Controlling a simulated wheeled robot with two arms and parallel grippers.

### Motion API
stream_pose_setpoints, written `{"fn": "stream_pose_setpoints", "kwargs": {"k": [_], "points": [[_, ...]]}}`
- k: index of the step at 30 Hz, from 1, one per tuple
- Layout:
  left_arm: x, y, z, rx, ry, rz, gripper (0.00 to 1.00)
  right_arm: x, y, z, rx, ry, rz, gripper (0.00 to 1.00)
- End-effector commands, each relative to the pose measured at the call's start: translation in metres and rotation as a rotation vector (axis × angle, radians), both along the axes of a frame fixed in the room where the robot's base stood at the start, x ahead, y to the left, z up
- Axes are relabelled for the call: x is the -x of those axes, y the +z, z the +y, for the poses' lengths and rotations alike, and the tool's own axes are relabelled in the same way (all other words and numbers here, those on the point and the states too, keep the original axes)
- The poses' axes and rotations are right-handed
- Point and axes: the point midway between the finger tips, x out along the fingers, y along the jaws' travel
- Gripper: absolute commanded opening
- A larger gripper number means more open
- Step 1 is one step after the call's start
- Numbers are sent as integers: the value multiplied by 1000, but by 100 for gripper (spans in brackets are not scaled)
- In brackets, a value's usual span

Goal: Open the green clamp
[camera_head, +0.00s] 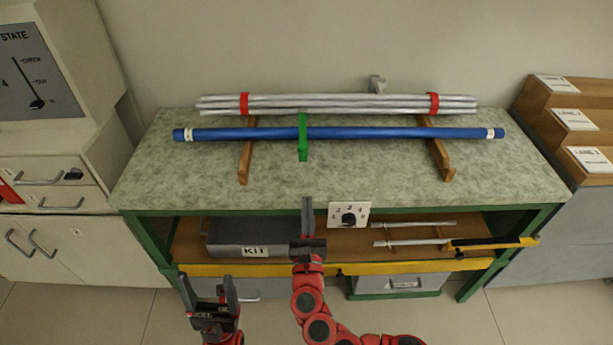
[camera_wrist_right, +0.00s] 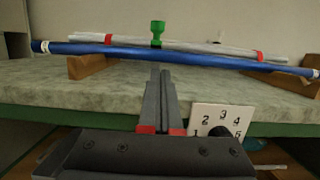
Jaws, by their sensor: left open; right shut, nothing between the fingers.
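The green clamp (camera_head: 303,137) stands on the bench top around the blue rod (camera_head: 350,133), a little left of the rod's middle; it also shows in the right wrist view (camera_wrist_right: 157,34), rising above the blue rod (camera_wrist_right: 200,57). I cannot tell whether its jaw is open or closed. My right gripper (camera_head: 307,203) is shut and empty at the bench's front edge, short of the clamp and roughly in line with it. Its fingers (camera_wrist_right: 160,80) are together in the wrist view. My left gripper (camera_head: 206,290) is open and empty, low in front of the bench at left.
Silver rods (camera_head: 340,101) with red bands lie behind the blue rod on wooden supports (camera_head: 246,160). A numbered dial (camera_head: 349,215) hangs at the bench's front. The shelf below holds a grey KIT box (camera_head: 225,237) and thin rods (camera_head: 415,242). The front bench top (camera_head: 390,185) is clear.

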Motion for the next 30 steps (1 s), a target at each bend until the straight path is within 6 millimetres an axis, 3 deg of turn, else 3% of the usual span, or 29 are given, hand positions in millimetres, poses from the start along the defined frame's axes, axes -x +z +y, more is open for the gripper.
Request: {"fn": "stream_pose_setpoints", "kwargs": {"k": [5, 18, 30], "points": [[0, 3, 0, 0, 0, 0, 77, -17, 6, 0, -3, -2, -1, 0], [0, 6, 0, 0, 0, 0, 77, -87, 22, 0, -2, 0, 1, 0], [0, 6, 0, 0, 0, 0, 77, -96, 23, 0, 0, 2, 3, 0]]}}
